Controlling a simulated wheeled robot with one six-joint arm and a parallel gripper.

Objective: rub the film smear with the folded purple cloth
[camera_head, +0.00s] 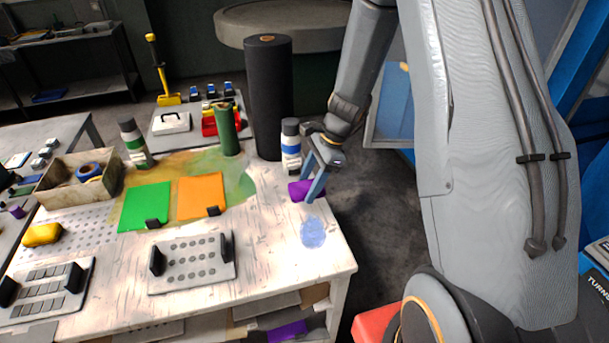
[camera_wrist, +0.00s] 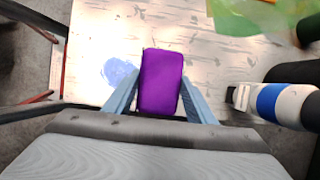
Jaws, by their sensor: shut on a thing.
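The folded purple cloth (camera_wrist: 161,80) is between the two blue fingers of my gripper (camera_wrist: 158,105) in the wrist view, and they are shut on it. In the head view the cloth (camera_head: 298,190) shows partly behind the fingers of my gripper (camera_head: 314,180), near the right edge of the white table. The film smear (camera_head: 313,232) is a pale blue patch on the tabletop, nearer the front right corner than the cloth. The smear (camera_wrist: 119,73) is just left of the cloth in the wrist view, apart from it. Whether the cloth touches the table is hard to tell.
A blue-and-white bottle (camera_head: 290,146) stands close behind my gripper, with a tall black roll (camera_head: 268,95) beyond. A grey plate with holes (camera_head: 192,264) lies left of the smear. Green (camera_head: 146,205) and orange (camera_head: 201,195) sheets lie further left. Table around the smear is clear.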

